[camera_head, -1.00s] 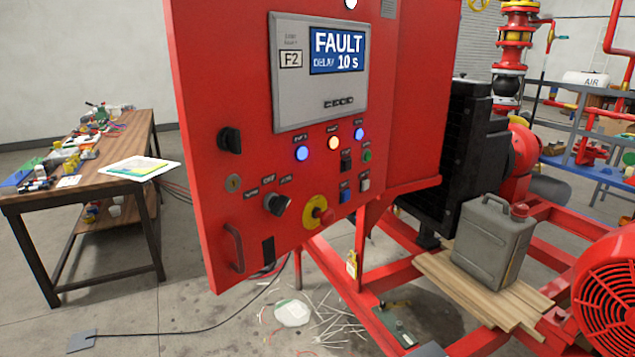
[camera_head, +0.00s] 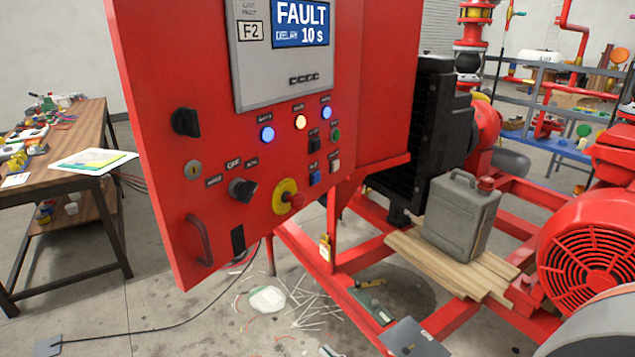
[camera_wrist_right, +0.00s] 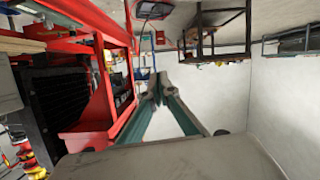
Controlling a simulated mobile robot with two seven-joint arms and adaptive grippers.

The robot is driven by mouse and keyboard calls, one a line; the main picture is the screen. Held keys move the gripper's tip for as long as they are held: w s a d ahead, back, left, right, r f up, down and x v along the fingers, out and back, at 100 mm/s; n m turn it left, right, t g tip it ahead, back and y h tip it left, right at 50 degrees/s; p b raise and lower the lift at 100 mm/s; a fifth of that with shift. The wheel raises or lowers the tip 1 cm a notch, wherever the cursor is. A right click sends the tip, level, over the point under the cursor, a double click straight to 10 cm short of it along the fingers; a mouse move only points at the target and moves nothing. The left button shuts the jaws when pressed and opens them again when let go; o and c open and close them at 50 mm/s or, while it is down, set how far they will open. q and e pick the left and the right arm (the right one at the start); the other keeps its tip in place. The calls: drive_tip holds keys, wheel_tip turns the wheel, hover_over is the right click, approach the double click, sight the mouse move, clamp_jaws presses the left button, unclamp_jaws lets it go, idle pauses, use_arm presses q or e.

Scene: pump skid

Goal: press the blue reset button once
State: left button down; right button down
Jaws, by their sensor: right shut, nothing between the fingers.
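That view looks upside down. I cannot make out the blue button there. My left gripper is not in view.
A yellow-and-red emergency stop (camera_head: 288,197) sits below and left of the button. A black selector (camera_head: 242,189) and a handle (camera_head: 198,240) are farther left. A grey jerrycan (camera_head: 460,216) stands on planks at right. A workbench (camera_head: 90,165) is at left.

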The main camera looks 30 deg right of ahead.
sight(316, 178)
drive_tip(key=w+d+r+m+t+h+b, duration=0.1)
drive_tip(key=w+d+r+m+t+h, duration=0.1)
drive_tip(key=r, duration=0.9)
drive_tip(key=w+d+r+m+t+h+b, duration=0.1)
drive_tip(key=d+r, duration=0.5)
drive_tip(key=r, duration=0.6)
drive_tip(key=w+d+r+m+t+h, duration=0.2)
drive_tip(key=w+d+r+t, duration=0.3)
drive_tip(key=r, duration=0.6)
drive_tip(key=shift+w+r+m+t+h+b, duration=0.15)
drive_tip(key=shift+r+m+t+h+b, duration=0.25)
drive_tip(key=shift+m, duration=0.5)
drive_tip(key=shift+f, duration=0.2)
drive_tip(key=w+a+b, duration=0.1)
drive_tip(key=w+a, duration=0.3)
drive_tip(key=w, duration=0.4)
drive_tip(key=shift+w, duration=0.1)
drive_tip(key=shift+w+a, duration=0.2)
drive_tip(key=shift+w, duration=0.05)
